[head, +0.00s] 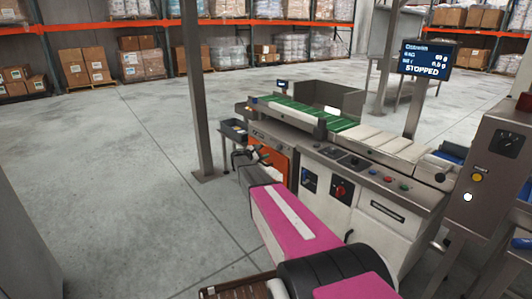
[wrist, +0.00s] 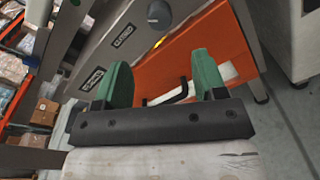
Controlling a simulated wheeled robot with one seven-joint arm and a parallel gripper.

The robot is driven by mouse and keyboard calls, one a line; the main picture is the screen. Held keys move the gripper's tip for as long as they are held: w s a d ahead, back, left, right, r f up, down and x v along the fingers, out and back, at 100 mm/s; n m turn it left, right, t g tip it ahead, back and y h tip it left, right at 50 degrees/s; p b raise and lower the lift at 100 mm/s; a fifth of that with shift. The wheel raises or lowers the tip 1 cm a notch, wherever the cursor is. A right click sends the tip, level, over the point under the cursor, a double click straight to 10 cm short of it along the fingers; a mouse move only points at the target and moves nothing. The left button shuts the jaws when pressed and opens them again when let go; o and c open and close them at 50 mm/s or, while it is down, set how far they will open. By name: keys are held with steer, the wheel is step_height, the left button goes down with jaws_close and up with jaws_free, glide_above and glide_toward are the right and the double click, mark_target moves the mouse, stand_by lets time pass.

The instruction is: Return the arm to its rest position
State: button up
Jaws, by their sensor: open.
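My gripper (wrist: 163,82) is open, with its two green fingers apart and nothing between them in the wrist view. In the head view my gripper (head: 256,156) is at the end of my magenta arm, which reaches forward from the bottom right. It is in front of the orange panel (head: 272,150) at the left end of the weighing machine. The orange panel (wrist: 220,50) also fills much of the wrist view behind the fingers, with a black handle (wrist: 181,91) on it. I cannot tell whether the gripper touches the machine.
The weigher (head: 345,195) has a green belt (head: 295,106) and a screen (head: 427,58) reading STOPPED. A grey post (head: 197,100) stands left of the gripper. A control box (head: 497,150) is at the right. Open floor (head: 110,170) lies left; pallet racks (head: 120,28) line the back.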

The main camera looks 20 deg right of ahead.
steer(key=s+a+f+m+g+y, duration=0.1)
steer(key=s+a+f+m+y, duration=0.15)
steer(key=s, duration=0.65)
steer(key=s+a+f+m+g+y, duration=0.1)
steer(key=s+a+m+g+y, duration=0.15)
steer(key=s, duration=0.75)
steer(key=s+a+f+m+g+y, duration=0.1)
steer(key=s+a+f+m+y, duration=0.2)
steer(key=s, duration=0.6)
steer(key=s+a+m+y, duration=0.3)
steer(key=s+a+y, duration=0.1)
steer(key=s, duration=0.7)
steer(key=s+a+r+m+g+y, duration=0.1)
steer(key=s+a+m+y, duration=0.3)
steer(key=s+a, duration=0.3)
steer(key=s, duration=0.3)
steer(key=shift+s+r, duration=0.3)
steer(key=shift+s, duration=0.1)
